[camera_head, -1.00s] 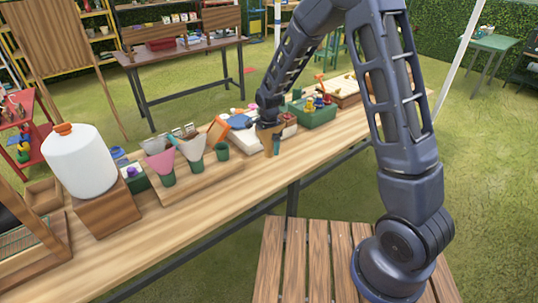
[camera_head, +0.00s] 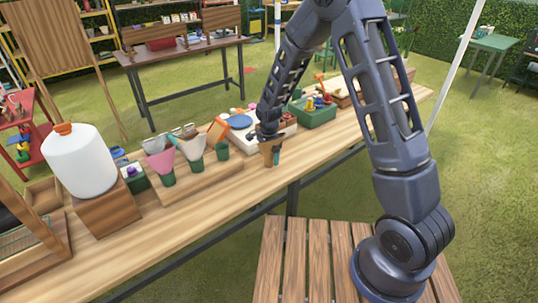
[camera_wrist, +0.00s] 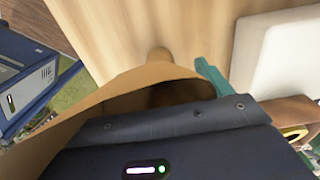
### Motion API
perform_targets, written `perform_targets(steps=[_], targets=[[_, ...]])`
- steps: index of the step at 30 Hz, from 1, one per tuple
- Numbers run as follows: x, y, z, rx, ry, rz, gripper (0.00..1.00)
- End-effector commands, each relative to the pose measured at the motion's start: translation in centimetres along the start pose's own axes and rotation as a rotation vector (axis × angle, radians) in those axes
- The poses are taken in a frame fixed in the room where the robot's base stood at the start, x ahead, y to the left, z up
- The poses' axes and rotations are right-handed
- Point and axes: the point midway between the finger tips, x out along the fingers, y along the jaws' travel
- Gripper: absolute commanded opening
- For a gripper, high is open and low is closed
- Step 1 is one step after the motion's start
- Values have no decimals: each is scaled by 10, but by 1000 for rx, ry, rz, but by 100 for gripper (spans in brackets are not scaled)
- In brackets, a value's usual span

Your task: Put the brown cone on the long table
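The brown cone (camera_head: 267,156) is in my gripper (camera_head: 271,158), over the long table (camera_head: 222,212), to the right of the green cup. Its narrow end points down, at or just above the wood; I cannot tell whether it touches. In the wrist view the tan cone (camera_wrist: 120,92) fills the middle, with its wide opening toward the camera. One teal finger (camera_wrist: 212,76) shows against its right side; the other finger is hidden. The bare tabletop (camera_wrist: 120,30) lies beyond the cone.
A wooden rack (camera_head: 200,182) with several cones and a green cup (camera_head: 222,151) stands left of my gripper. A white tray (camera_head: 245,135) is behind it, and a green crate (camera_head: 318,117) is to the right. The table's front strip is clear.

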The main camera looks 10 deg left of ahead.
Motion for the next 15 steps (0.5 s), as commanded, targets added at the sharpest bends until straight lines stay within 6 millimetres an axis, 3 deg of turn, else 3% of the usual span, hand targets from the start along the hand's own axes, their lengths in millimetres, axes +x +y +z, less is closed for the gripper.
perform_targets(steps=[1,3,15], targets=[[0,0,0,0,0,0,88],[0,0,0,0,0,0,98],[-8,0,0,0,0,-1,98]])
